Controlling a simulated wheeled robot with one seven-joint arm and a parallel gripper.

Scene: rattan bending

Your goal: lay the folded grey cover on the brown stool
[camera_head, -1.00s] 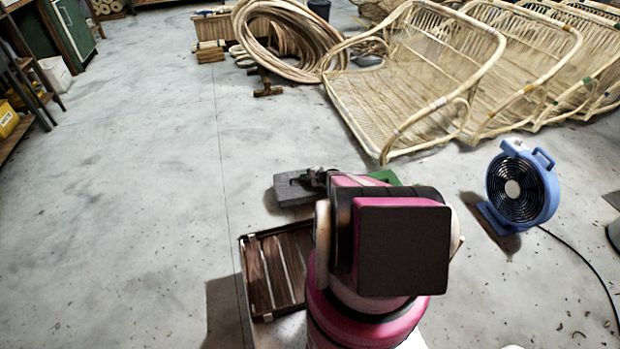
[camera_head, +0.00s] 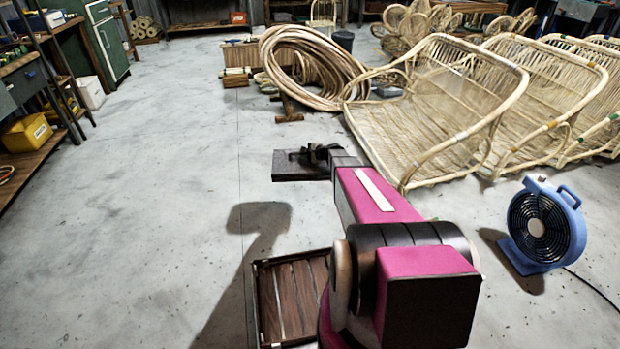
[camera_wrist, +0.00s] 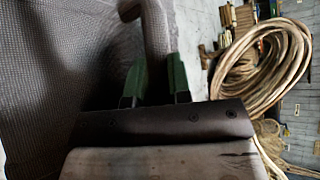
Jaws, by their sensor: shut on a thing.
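The grey cover (camera_head: 292,169) hangs as a flat dark slab at the end of my outstretched arm, in the head view's middle. My gripper (camera_head: 318,154) is at its right part and shut on it. In the wrist view, the woven grey cloth (camera_wrist: 60,55) fills the left, and a fold of it runs down between the green fingertips (camera_wrist: 157,90). A brown slatted wooden top (camera_head: 290,297) is near the bottom, beside my arm's base and nearer than the cover. My arm hides its right side, and I cannot tell for sure that it is the stool.
A blue fan (camera_head: 545,226) stands on the floor at right. Rattan frames (camera_head: 440,115) fill the back right, with a rattan coil (camera_head: 310,68) left of them. A shelf with a yellow bin (camera_head: 27,134) is at far left. The floor (camera_head: 150,200) left of my arm is clear.

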